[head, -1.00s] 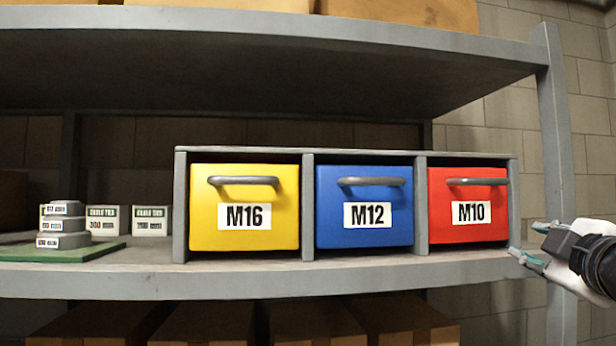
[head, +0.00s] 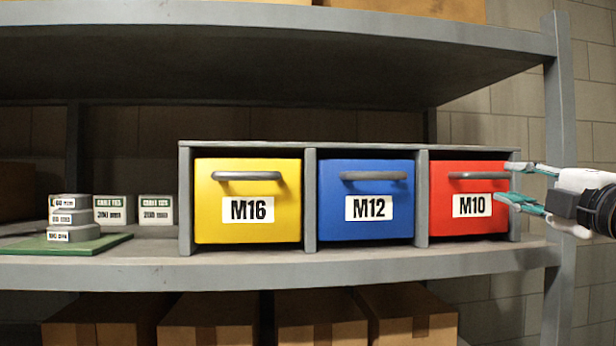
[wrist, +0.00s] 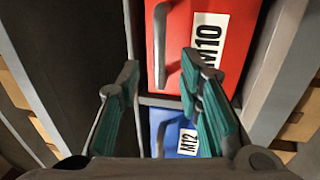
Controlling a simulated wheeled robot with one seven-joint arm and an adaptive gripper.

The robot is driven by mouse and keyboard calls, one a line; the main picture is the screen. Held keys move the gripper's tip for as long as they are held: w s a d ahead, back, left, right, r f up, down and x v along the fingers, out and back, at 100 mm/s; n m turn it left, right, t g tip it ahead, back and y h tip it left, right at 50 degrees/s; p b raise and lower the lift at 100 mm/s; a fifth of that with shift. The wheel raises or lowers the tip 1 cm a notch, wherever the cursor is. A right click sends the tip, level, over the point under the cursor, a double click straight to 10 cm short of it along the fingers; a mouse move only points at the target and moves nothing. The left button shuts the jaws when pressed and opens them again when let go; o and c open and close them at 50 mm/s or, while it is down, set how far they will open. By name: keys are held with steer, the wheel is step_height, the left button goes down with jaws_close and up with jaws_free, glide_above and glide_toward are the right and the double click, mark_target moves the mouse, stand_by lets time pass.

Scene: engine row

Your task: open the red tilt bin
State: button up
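The red tilt bin (head: 440,204), labelled M10, stands closed at the right end of a grey three-bay housing. Its grey bar handle (head: 479,175) runs across the upper front. My gripper (head: 512,184) is at the right edge of the red bin, with its fingers pointing left near the handle's right end. In the wrist view the gripper (wrist: 160,85) is open, its two teal-padded fingers apart with nothing between them. The red bin (wrist: 227,60) and its handle (wrist: 160,45) lie ahead of the fingers. I cannot tell whether a finger touches the bin.
The blue M12 bin (head: 336,215) and yellow M16 bin (head: 215,215) stand closed to the left. The shelf's right post (head: 560,120) stands close to my arm. Small labelled boxes (head: 114,210) sit at the left, and cardboard boxes (head: 405,310) below.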

mark_target(492, 177)
steer(key=w, duration=0.3)
steer(key=w+r, duration=0.1)
steer(key=w, duration=0.3)
steer(key=shift+a+r, duration=0.15)
steer(key=shift+r, duration=0.05)
steer(key=shift+c, duration=0.6)
jaws_close()
